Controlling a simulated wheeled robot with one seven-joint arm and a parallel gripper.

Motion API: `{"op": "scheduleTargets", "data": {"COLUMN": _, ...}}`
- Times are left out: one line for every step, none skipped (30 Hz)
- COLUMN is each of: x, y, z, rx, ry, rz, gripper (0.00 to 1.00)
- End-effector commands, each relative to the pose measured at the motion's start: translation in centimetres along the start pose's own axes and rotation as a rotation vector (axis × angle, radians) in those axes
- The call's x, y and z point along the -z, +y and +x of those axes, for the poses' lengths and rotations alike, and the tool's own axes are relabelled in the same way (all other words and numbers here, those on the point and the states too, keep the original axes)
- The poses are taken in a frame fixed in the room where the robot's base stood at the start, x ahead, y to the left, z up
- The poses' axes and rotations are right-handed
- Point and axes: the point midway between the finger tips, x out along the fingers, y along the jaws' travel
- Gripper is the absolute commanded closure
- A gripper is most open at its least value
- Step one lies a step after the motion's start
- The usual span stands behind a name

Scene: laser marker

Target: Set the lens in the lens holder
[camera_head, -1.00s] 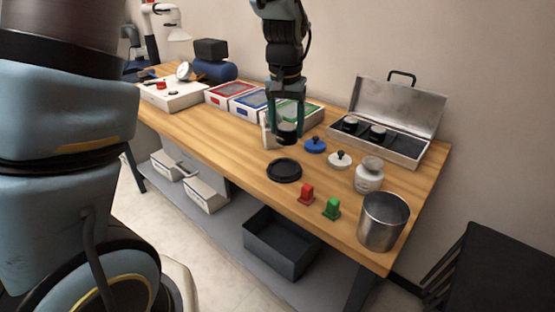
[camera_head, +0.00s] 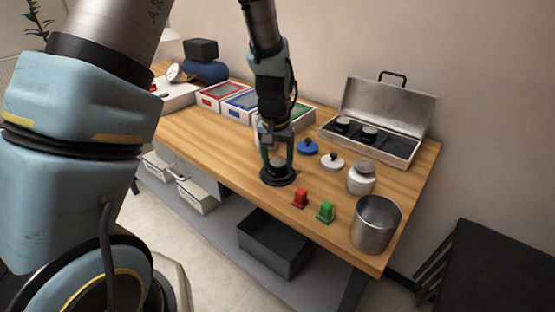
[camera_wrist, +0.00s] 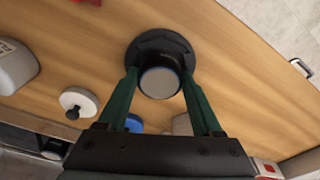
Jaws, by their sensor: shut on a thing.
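The lens (camera_wrist: 161,83) is a short black cylinder with a pale glass face. My gripper (camera_head: 277,165) is shut on it, with one green finger on each side in the wrist view (camera_wrist: 160,82). The lens holder, a round black dish (camera_head: 292,180), lies on the table right under the lens. Its dark rim also shows around the far side of the lens in the wrist view (camera_wrist: 160,42). The lens is over or within the dish, low down. I cannot tell whether it rests on the dish floor, since my fingers hide part of it.
Red (camera_head: 300,198) and green (camera_head: 326,212) pieces, a metal cup (camera_head: 375,224) and a white jar (camera_head: 361,177) stand to the right. Blue (camera_head: 307,147) and white (camera_head: 332,162) knobbed lids lie behind. An open metal case (camera_head: 378,118) is at the back. Table left of the dish is clear.

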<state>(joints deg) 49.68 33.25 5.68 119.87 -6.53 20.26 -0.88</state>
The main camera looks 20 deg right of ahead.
Motion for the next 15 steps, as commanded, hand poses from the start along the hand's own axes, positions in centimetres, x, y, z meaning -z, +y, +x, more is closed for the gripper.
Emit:
{"op": "scheduleTargets", "data": {"x": 0.03, "y": 0.0, "z": -0.02, "rx": 0.0, "ry": 0.001, "rz": 0.0, "gripper": 0.98}}
{"op": "scheduleTargets", "data": {"x": 0.03, "y": 0.01, "z": -0.01, "rx": 0.0, "ry": 0.001, "rz": 0.0, "gripper": 0.98}}
{"op": "scheduleTargets", "data": {"x": 0.02, "y": 0.0, "z": 0.03, "rx": 0.0, "ry": 0.001, "rz": 0.0, "gripper": 0.98}}
{"op": "scheduleTargets", "data": {"x": 0.01, "y": 0.0, "z": 0.12, "rx": 0.0, "ry": 0.0, "rz": 0.0, "gripper": 0.98}}
{"op": "scheduleTargets", "data": {"x": -0.01, "y": 0.0, "z": 0.23, "rx": 0.0, "ry": 0.0, "rz": 0.0, "gripper": 0.98}}
{"op": "scheduleTargets", "data": {"x": -0.02, "y": 0.0, "z": 0.29, "rx": 0.0, "ry": 0.0, "rz": 0.0, "gripper": 0.32}}
{"op": "scheduleTargets", "data": {"x": -0.01, "y": 0.0, "z": 0.22, "rx": 0.0, "ry": 0.0, "rz": 0.0, "gripper": 0.29}}
{"op": "scheduleTargets", "data": {"x": -0.01, "y": 0.0, "z": 0.21, "rx": 0.0, "ry": 0.0, "rz": 0.0, "gripper": 0.25}}
{"op": "scheduleTargets", "data": {"x": -0.01, "y": 0.01, "z": 0.21, "rx": 0.0, "ry": 0.0, "rz": 0.0, "gripper": 0.21}}
{"op": "scheduleTargets", "data": {"x": -0.01, "y": 0.01, "z": 0.21, "rx": 0.0, "ry": 0.0, "rz": 0.0, "gripper": 0.17}}
{"op": "scheduleTargets", "data": {"x": -0.01, "y": 0.01, "z": 0.21, "rx": 0.0, "ry": 0.0, "rz": 0.0, "gripper": 0.14}}
{"op": "scheduleTargets", "data": {"x": -0.01, "y": 0.02, "z": 0.2, "rx": 0.0, "ry": 0.0, "rz": 0.0, "gripper": 0.09}}
{"op": "scheduleTargets", "data": {"x": -0.01, "y": 0.02, "z": 0.2, "rx": 0.0, "ry": 0.0, "rz": 0.0, "gripper": 0.06}}
{"op": "scheduleTargets", "data": {"x": -0.01, "y": 0.02, "z": 0.2, "rx": 0.0, "ry": 0.0, "rz": 0.0, "gripper": 0.03}}
{"op": "scheduleTargets", "data": {"x": -0.01, "y": 0.02, "z": 0.2, "rx": 0.0, "ry": 0.0, "rz": 0.0, "gripper": 0.03}}
